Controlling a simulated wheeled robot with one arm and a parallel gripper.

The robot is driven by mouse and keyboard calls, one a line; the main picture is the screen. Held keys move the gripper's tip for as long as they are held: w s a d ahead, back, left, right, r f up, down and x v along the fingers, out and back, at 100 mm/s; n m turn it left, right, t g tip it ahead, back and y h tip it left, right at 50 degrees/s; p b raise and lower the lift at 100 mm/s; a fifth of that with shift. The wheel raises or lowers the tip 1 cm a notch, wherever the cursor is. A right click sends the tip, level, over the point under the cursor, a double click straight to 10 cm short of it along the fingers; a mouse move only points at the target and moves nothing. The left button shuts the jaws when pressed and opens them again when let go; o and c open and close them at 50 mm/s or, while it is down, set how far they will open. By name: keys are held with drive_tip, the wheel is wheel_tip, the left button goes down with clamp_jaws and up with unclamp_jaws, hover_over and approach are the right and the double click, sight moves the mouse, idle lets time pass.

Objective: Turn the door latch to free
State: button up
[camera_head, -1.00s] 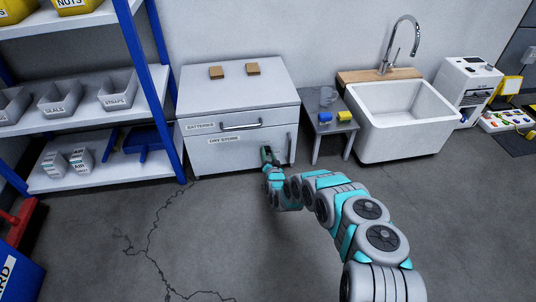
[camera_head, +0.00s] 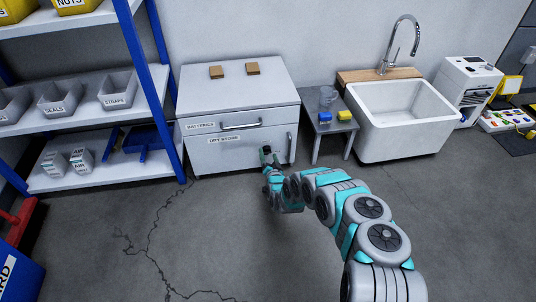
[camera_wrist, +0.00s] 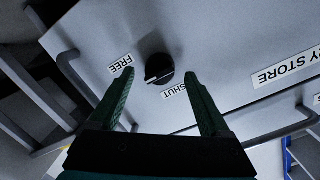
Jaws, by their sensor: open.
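The door latch is a round black knob (camera_wrist: 159,69) on the pale grey front of the cabinet, seen in the wrist view. A light pointer mark shows on it, but I cannot tell surely which label it points at. The FREE label (camera_wrist: 121,65) is to its left and the SHUT label (camera_wrist: 174,91) is below right. My gripper (camera_wrist: 159,75) is open, with one dark green finger on each side of the knob in the picture. I cannot tell whether they touch it. In the head view my gripper (camera_head: 267,153) is in front of the cabinet door (camera_head: 222,160) and hides the knob.
The cabinet top (camera_head: 236,90) bears two brown blocks. A drawer handle (camera_head: 240,126) and an upright door handle (camera_head: 290,147) stick out nearby. A small table (camera_head: 321,131) and white sink (camera_head: 405,125) are to the right, blue-framed shelving (camera_head: 150,75) to the left.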

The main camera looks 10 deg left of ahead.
drive_tip(key=v, duration=0.6)
drive_tip(key=shift+s+d, duration=0.1)
idle(0.5)
drive_tip(key=w+d+r+n+g+h, duration=0.2)
drive_tip(key=w+d+r+g+h, duration=0.15)
drive_tip(key=d+r, duration=0.9)
drive_tip(key=s+d+r+g+h, duration=0.3)
drive_tip(key=s+d+r+g, duration=0.2)
drive_tip(key=s+d+r, duration=0.7)
drive_tip(key=s+r+g, duration=0.2)
drive_tip(key=s+r, duration=0.3)
drive_tip(key=s, duration=0.3)
drive_tip(key=s+r+g, duration=0.2)
drive_tip(key=s+r, duration=0.3)
drive_tip(key=s, duration=0.3)
drive_tip(key=s+a+r+n+g+y, duration=0.1)
drive_tip(key=s+r+g, duration=0.1)
drive_tip(key=s, duration=1.4)
drive_tip(key=s+a+r+g+y, duration=0.1)
drive_tip(key=s+r+g, duration=0.2)
drive_tip(key=s, duration=1.4)
drive_tip(key=shift+a+r+n, duration=0.25)
drive_tip(key=shift+r+n, duration=0.15)
drive_tip(key=shift+r, duration=0.4)
